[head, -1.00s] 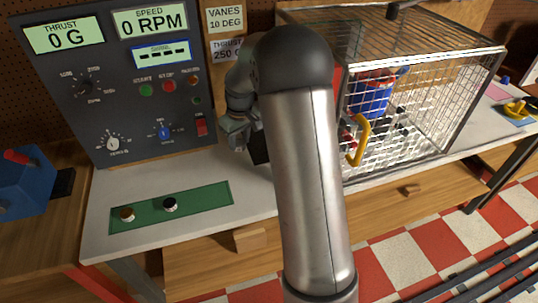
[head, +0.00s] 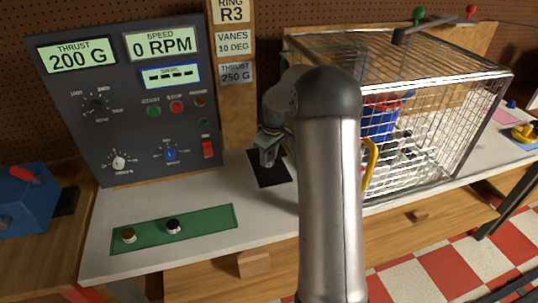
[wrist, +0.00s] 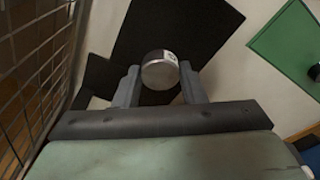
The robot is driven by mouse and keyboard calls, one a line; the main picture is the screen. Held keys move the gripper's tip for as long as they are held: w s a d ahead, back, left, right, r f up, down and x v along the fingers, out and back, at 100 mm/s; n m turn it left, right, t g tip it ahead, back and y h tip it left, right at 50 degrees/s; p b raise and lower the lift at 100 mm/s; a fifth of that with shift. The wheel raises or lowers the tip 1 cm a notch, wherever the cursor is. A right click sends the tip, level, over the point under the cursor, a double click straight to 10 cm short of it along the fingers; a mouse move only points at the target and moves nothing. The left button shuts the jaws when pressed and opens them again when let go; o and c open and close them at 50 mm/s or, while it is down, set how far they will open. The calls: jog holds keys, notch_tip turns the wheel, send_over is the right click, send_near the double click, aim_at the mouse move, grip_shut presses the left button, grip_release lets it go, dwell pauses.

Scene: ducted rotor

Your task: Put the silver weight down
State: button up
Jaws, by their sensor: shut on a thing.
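In the wrist view the silver weight (wrist: 160,68) is a short round cylinder between the two fingers of my gripper (wrist: 160,84), which is shut on it. The black pad (wrist: 200,22) lies under and around it. In the head view my gripper (head: 268,158) is low over the black pad (head: 270,178), between the control panel and the wire cage. The weight itself is hidden there by the gripper. The thrust display (head: 77,56) reads 200 G. I cannot see directly whether the weight's underside touches the pad.
A green mat (head: 205,222) at the front left bears a brass-coloured weight (head: 128,236) and a black weight (head: 172,226). The control panel (head: 130,100) stands behind. The wire cage (head: 440,120) with its yellow handle (head: 371,160) is close on the right. White bench top is clear around the mat.

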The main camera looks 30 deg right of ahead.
jog(key=shift+f, duration=0.2)
jog(key=shift+f, duration=0.1)
jog(key=shift+f, duration=0.15)
jog(key=o, duration=1.1)
